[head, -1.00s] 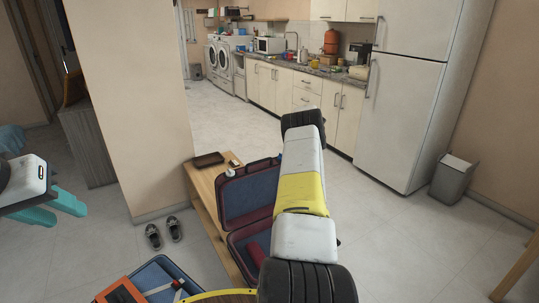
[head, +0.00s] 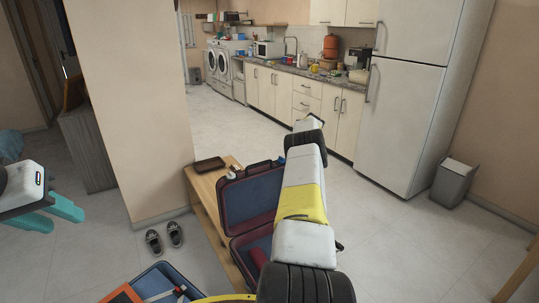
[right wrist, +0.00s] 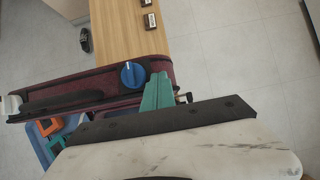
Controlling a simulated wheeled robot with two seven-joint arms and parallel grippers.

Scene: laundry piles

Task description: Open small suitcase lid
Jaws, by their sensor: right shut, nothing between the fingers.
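The small suitcase, dark red with a blue lining, lies open on a wooden bench (head: 207,196). Its lid (head: 250,193) stands raised, and its base (head: 240,246) is partly hidden by my right arm. In the right wrist view the maroon suitcase edge (right wrist: 100,82) shows, with a blue knob (right wrist: 132,74) on it. My right gripper (right wrist: 157,90) is shut and empty, its teal fingertips close beside the knob; contact is unclear. It is hidden in the head view. My left gripper (head: 60,214) is open and empty at the far left, away from the suitcase.
A larger blue suitcase (head: 187,282) lies open at the bottom, with an orange item (head: 122,294). Shoes (head: 164,238) stand by the wall. Open floor lies between bench and kitchen.

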